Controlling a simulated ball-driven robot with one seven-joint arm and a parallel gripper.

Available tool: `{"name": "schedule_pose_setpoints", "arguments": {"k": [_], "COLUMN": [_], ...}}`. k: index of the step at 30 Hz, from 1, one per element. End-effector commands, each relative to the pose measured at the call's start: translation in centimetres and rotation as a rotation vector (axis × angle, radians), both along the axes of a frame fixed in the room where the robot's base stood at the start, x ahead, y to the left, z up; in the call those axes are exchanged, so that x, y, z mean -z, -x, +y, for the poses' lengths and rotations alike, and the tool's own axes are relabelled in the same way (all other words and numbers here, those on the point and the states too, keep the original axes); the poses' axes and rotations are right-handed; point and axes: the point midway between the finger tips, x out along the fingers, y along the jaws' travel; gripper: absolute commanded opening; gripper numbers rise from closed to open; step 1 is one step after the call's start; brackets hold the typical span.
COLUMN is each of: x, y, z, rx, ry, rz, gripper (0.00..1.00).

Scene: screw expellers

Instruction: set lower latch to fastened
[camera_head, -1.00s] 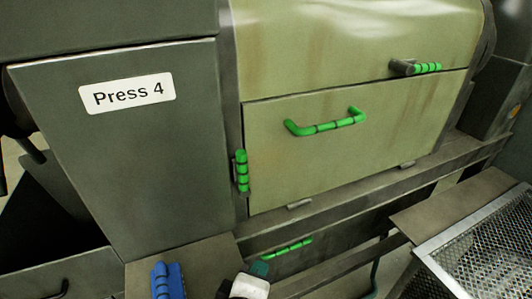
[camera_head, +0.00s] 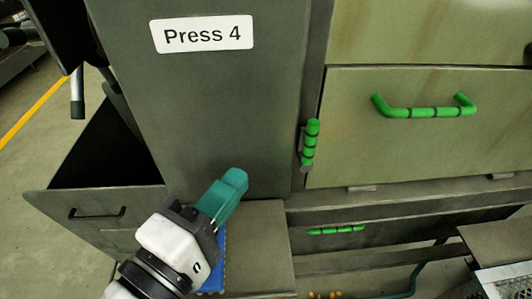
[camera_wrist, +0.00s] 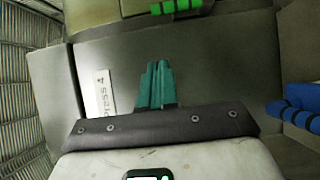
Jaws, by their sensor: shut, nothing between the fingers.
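A green ribbed latch handle (camera_head: 310,144) stands nearly upright at the left edge of the lower door (camera_head: 400,150) on the press. It appears to be the lower latch. My gripper (camera_head: 234,174) has teal fingers, shut together and empty. In the head view it is left of and below the latch, apart from it, in front of the grey panel. In the wrist view the fingers (camera_wrist: 158,66) are together, and a green handle (camera_wrist: 176,6) is cut by the top edge; I cannot tell which handle it is.
A green bar handle (camera_head: 424,112) is on the door, and another green handle (camera_head: 336,230) is below the ledge. A blue object (camera_head: 216,262) lies partly behind my gripper. The "Press 4" label (camera_head: 202,35) is on the grey panel. Mesh (camera_head: 505,280) is at lower right.

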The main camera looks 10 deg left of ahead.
Motion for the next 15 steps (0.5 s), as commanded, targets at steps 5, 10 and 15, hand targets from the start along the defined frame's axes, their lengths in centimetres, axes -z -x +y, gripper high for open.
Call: {"name": "schedule_pose_setpoints", "arguments": {"k": [5,10,15], "x": [-0.1,-0.2,-0.2], "y": [-2.5,-5.8,-8.9], "z": [-1.0,-2.0,-3.0], "rx": [0.005,0.005,0.006], "ry": [0.0,0.0,-0.001], "rz": [0.001,0.002,0.002], "gripper": [0.0,0.0,0.0]}}
